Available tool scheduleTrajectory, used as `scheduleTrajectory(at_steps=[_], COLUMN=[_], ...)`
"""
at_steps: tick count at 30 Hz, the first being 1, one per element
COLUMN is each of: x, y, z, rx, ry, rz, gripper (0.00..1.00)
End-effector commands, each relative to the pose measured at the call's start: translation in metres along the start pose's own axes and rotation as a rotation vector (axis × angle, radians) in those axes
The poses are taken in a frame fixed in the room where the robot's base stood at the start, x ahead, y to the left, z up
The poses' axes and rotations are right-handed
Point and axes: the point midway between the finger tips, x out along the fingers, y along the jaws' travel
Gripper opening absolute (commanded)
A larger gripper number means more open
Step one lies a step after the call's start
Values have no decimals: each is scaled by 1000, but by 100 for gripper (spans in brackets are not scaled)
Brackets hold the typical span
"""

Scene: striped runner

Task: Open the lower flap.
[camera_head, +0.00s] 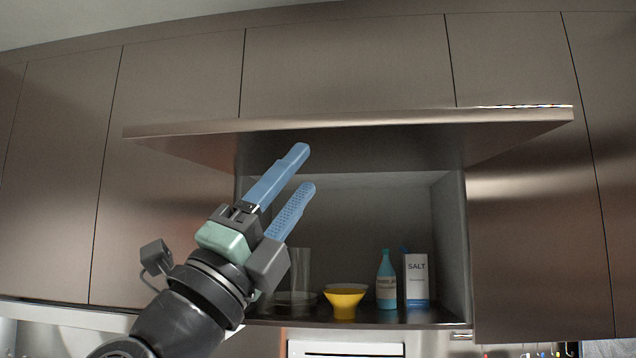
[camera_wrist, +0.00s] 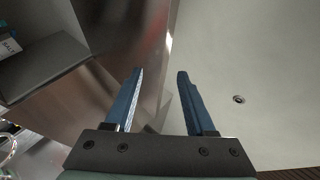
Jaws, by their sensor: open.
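The lower flap (camera_head: 350,120) is a wide brown metallic panel, swung up and standing out roughly level above an open cabinet compartment (camera_head: 345,215). My gripper (camera_head: 306,168) is open and empty, in front of the compartment and just below the flap in the head view. I cannot tell whether it touches the flap. In the wrist view my two blue fingers (camera_wrist: 160,72) are apart with nothing between them. Behind them are a brown metallic panel and a pale ceiling.
The compartment holds a clear glass (camera_head: 300,268), a yellow bowl (camera_head: 344,303), a blue bottle (camera_head: 386,280) and a salt box (camera_head: 416,278). Closed cabinet doors (camera_head: 165,200) flank it, and another closed panel (camera_head: 345,65) lies above the flap.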

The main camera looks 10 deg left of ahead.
Motion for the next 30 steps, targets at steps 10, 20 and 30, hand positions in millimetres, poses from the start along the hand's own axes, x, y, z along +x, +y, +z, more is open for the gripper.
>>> scheduleTrajectory(at_steps=[10, 20, 30], x=[-38, -37, -39], y=[0, 0, -8], z=[0, 0, -13], rx=[0, 0, -70], ry=[1, 1, -17], rz=[0, 0, -54], gripper=[55, 55, 55])
